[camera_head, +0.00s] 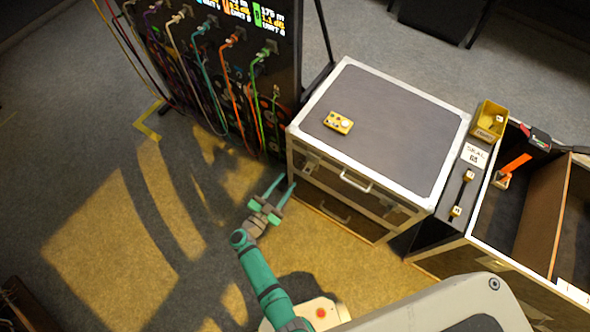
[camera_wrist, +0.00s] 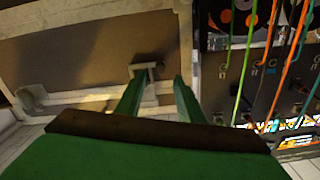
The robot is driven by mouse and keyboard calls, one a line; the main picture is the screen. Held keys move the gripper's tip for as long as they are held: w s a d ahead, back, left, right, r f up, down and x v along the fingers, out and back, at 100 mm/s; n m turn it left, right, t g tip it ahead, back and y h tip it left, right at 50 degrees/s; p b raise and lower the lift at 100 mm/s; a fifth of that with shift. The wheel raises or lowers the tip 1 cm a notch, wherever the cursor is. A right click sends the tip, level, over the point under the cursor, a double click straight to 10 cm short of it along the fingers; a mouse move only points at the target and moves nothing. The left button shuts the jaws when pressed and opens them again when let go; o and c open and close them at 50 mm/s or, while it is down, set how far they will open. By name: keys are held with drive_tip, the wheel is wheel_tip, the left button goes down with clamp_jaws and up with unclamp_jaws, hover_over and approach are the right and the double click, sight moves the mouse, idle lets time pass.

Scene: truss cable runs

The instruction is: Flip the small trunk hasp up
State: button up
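The trunk (camera_head: 400,120) is a grey-topped case with pale metal edges. Its near face has a small hasp (camera_head: 310,166) near the left corner and another small fitting (camera_head: 388,206) towards the right. My gripper (camera_head: 286,181) is open, with its two fingers pointing at the trunk's left front corner. In the wrist view a small pale metal hasp (camera_wrist: 146,70) with a dark part shows on the trunk face, just beyond the tips of my open gripper (camera_wrist: 160,80), nearer the left finger. No grip on it shows, and I cannot tell if the fingers touch it.
A yellow button box (camera_head: 338,122) lies on the trunk. A rack with coloured cables (camera_head: 232,70) stands close on the left. An open crate (camera_head: 530,215) with a yellow bin (camera_head: 490,121) stands at the right. The floor (camera_head: 110,230) at the left is mostly clear.

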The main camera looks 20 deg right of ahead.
sight(297, 168)
drive_tip(key=x, duration=0.7)
drive_tip(key=shift+d, duration=0.1)
clamp_jaws()
